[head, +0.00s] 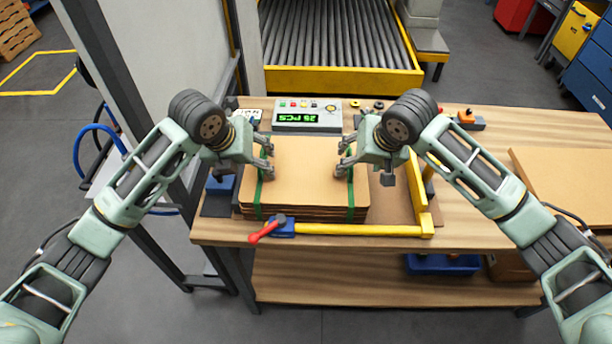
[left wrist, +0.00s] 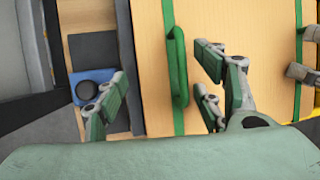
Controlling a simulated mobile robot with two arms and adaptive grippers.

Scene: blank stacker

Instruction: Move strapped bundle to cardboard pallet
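The strapped bundle (head: 306,170) is a stack of tan cardboard sheets with two green straps. It lies on the table inside a yellow-edged fixture. My left gripper (head: 265,158) is open above the left strap. In the left wrist view its fingers (left wrist: 160,80) stand apart on either side of the strap's raised green handle (left wrist: 178,65), not closed on it. My right gripper (head: 343,162) is over the right strap, its fingers apart and empty. A flat tan board, apparently the cardboard pallet (head: 565,178), lies at the table's right end; my right arm crosses in front of it.
A yellow bar (head: 360,230) with a red-handled clamp (head: 267,230) runs along the bundle's front. A yellow upright piece (head: 417,190) stands at its right. A counter display (head: 307,116) is behind. Bare wooden table (head: 470,235) lies between fixture and pallet.

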